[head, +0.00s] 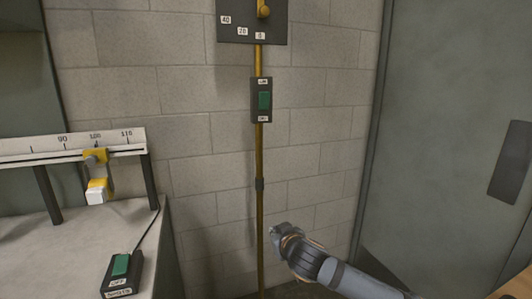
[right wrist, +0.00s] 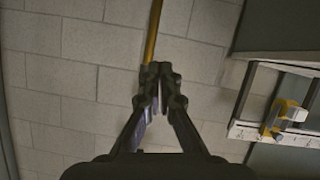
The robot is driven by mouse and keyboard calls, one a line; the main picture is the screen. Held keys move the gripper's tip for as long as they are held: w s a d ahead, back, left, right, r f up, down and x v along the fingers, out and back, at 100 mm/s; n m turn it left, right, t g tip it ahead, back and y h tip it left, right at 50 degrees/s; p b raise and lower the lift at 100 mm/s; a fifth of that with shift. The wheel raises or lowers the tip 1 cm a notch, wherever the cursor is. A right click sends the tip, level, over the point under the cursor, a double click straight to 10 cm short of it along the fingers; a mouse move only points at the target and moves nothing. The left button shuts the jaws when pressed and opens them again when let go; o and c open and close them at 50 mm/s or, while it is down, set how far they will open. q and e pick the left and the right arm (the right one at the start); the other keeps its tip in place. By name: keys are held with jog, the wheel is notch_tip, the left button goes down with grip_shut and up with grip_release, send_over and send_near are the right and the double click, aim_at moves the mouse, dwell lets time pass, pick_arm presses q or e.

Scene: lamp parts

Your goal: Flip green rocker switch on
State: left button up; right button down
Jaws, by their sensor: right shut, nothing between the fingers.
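A green rocker switch (head: 264,100) sits in a dark upright box on the yellow wall pipe, with small white labels above and below it. A second green rocker (head: 120,265) is in a dark box on the bench at lower left, with white labels and a cable. I cannot tell the setting of either. My right gripper (head: 283,230) is below and right of the wall switch, just right of the pipe in the picture. It also shows in the right wrist view (right wrist: 162,68), fingers shut and empty. My left gripper is not in view.
The yellow pipe (head: 259,155) runs up the block wall to a dark plate (head: 252,30) with a yellow knob. A ruler rail (head: 50,148) with a yellow slider (head: 97,175) stands on the bench (head: 75,240). A grey door (head: 450,100) is at right.

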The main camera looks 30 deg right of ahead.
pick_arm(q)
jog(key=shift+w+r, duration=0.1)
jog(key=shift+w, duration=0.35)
pick_arm(e)
notch_tip(320, 180, up, 34)
jog(key=w+d+m+t, duration=0.1)
jog(key=d+t, duration=0.1)
jog(key=t, duration=0.5)
jog(key=shift+d+h, duration=0.4)
jog(key=p, duration=1.4)
send_near(263, 93)
jog(key=p+x, duration=0.2)
jog(key=x, duration=0.1)
jog(key=p+x, duration=0.3)
jog(key=shift+a+r, duration=0.1)
jog(key=shift+r, duration=0.1)
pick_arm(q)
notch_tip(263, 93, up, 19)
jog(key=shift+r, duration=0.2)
pick_arm(e)
jog(key=shift+w+f, duration=0.1)
jog(key=shift+w, duration=0.35)
pick_arm(q)
jog(key=shift+p, duration=0.35)
